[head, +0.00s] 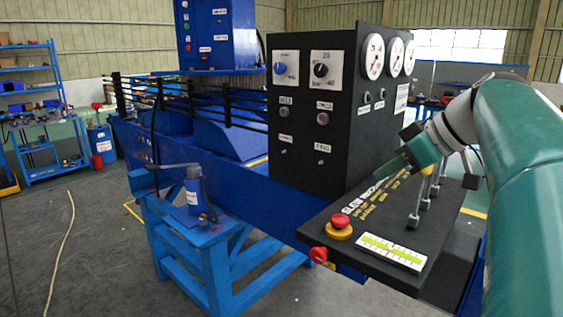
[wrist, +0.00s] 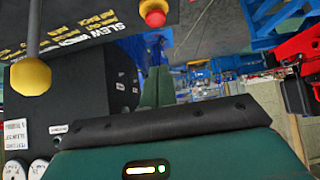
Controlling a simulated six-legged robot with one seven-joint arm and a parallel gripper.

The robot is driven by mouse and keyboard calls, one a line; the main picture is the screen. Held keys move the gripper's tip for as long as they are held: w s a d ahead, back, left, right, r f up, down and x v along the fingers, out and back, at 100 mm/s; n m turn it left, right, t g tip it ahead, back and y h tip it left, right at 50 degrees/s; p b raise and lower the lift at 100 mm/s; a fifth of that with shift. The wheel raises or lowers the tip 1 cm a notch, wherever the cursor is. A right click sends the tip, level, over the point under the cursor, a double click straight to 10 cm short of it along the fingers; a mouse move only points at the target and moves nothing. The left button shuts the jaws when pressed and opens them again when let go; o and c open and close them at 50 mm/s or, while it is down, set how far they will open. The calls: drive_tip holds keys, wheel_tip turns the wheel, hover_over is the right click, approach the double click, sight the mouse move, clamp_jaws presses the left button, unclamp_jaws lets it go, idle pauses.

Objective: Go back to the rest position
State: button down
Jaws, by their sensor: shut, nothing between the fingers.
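My gripper (head: 384,173) is at the end of my teal arm, above the black lever console (head: 372,210) on the right of the head view. Its teal fingers (wrist: 157,88) are together and empty in the wrist view. A lever with a yellow knob (head: 427,170) stands close beside my gripper. In the wrist view this yellow knob (wrist: 30,77) is at the left, apart from the fingers. Several more levers stand behind it, partly hidden by my arm.
The console carries a red emergency button (head: 340,222) and a level gauge (head: 391,251). A black panel (head: 310,150) with knobs and dials rises behind it. A blue stand (head: 205,225) is at the left. Open grey floor (head: 75,260) lies further left.

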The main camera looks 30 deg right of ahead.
drive_tip(key=w+a+f+m+g, duration=0.1)
drive_tip(key=a+f, duration=0.5)
drive_tip(key=a, duration=0.3)
drive_tip(key=a+f+m+g, duration=0.2)
drive_tip(key=a+f, duration=0.4)
drive_tip(key=a, duration=0.3)
drive_tip(key=s+a+f+m+h, duration=0.1)
drive_tip(key=s+a+f+h, duration=0.2)
drive_tip(key=a+f, duration=0.7)
drive_tip(key=shift+s+f, duration=0.75)
drive_tip(key=shift+s, duration=0.15)
drive_tip(key=shift+a, duration=0.1)
